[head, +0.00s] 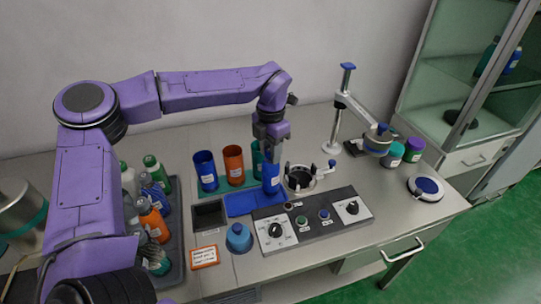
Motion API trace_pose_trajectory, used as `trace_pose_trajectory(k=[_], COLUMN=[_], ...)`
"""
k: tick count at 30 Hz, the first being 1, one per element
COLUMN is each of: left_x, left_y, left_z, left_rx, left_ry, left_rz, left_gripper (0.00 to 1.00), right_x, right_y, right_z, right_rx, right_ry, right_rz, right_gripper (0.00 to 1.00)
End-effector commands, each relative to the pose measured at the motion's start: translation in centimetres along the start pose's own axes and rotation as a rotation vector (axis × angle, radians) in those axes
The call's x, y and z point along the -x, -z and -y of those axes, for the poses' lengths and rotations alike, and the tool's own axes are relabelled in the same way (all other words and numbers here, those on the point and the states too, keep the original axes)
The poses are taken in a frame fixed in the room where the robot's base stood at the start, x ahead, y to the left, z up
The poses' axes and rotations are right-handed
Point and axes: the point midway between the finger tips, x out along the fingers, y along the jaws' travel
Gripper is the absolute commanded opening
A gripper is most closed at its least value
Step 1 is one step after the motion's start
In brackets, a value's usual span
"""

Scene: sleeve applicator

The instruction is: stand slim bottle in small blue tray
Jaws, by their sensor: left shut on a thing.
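My left gripper (271,141) points down and is shut on the top of an upright blue cylinder with a pale label (271,178), which looks like the slim bottle in a blue sleeve. The gripper hides its top. The cylinder stands in front of the right end of the small blue tray (238,206), a flat blue rectangle on the bench. I cannot tell whether its base touches the tray. My right gripper is not in view.
Blue (205,171) and orange (233,165) cups stand behind the tray. A clamp ring (301,178) is close on the right, with a control panel (312,219) in front. A grey crate of bottles (177,262) is left. A post with an arm (341,110) stands behind right.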

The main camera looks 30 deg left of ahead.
Motion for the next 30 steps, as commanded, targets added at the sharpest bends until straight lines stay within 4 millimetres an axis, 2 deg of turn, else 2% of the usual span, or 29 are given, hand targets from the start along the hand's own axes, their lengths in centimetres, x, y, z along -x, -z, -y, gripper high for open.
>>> trace_pose_trajectory(k=[2, 6, 15, 16, 18, 26, 30], left_x=[-1.1, -3.4, -3.8, -3.9, -3.8, -3.8, -2.6], left_y=[-0.4, -0.3, -0.3, -0.3, -0.3, -0.3, -0.4], left_z=[-0.6, -0.5, -0.5, -0.5, -0.5, -0.5, -0.5], left_rx=[0.001, 0.000, 0.001, 0.001, 0.001, 0.001, 0.001], left_ry=[0.001, 0.001, 0.000, 0.000, 0.001, 0.001, -0.001], left_rz=[-0.003, -0.001, 0.001, 0.000, 0.000, 0.000, 0.004], left_gripper=[0.00, 0.00, 0.00, 0.37, 0.60, 0.60, 0.60], right_x=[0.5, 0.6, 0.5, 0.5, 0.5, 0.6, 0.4], right_y=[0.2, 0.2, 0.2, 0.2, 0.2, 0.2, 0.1], right_z=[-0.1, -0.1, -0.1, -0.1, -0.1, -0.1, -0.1], right_rx=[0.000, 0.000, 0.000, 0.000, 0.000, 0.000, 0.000], right_ry=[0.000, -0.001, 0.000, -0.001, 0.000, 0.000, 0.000], right_rz=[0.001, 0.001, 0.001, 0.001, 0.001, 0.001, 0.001], right_gripper=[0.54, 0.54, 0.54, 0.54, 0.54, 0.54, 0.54])
